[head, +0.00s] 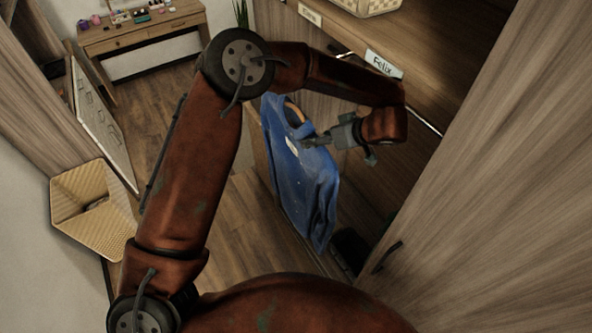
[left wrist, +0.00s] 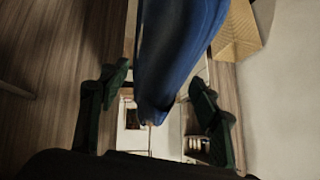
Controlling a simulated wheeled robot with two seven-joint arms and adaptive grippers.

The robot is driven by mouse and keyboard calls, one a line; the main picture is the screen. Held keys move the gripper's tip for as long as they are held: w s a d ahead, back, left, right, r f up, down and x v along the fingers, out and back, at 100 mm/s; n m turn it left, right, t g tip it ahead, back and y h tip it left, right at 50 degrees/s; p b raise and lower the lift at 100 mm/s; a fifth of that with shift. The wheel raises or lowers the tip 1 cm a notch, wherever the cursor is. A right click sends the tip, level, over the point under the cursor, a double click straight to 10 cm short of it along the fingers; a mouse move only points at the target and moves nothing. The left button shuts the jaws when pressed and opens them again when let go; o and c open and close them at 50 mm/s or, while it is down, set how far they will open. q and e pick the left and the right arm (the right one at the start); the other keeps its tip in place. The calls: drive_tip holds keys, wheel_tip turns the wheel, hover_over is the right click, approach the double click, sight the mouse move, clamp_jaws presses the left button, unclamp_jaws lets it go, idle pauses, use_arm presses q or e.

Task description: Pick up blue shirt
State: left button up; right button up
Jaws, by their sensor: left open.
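The blue shirt (head: 299,180) hangs on a hanger with a wooden-coloured top (head: 294,108), in front of the wooden closet front in the head view. My left gripper (head: 313,142) is at the right side of the shirt's upper part, its fingers pointing left at it. In the left wrist view the shirt (left wrist: 177,50) extends down from the top edge to between the two spread fingers of my left gripper (left wrist: 158,88). The fingers are open and visibly apart from the cloth there. My right gripper is not in view.
A shelf label reading Felix (head: 384,65) is above my left wrist. A cabinet door (head: 480,190) fills the right side. A woven basket (head: 90,213) stands at the left. A desk with small items (head: 140,33) is at the back. Open floor lies left of the shirt.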

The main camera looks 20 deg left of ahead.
use_arm(q)
drive_tip(key=p+x, duration=0.1)
drive_tip(key=x, duration=0.4)
drive_tip(key=shift+w+a+p, duration=0.1)
drive_tip(key=shift+p, duration=0.25)
drive_tip(key=shift+c, duration=0.3)
clamp_jaws()
drive_tip(key=shift+w, duration=0.1)
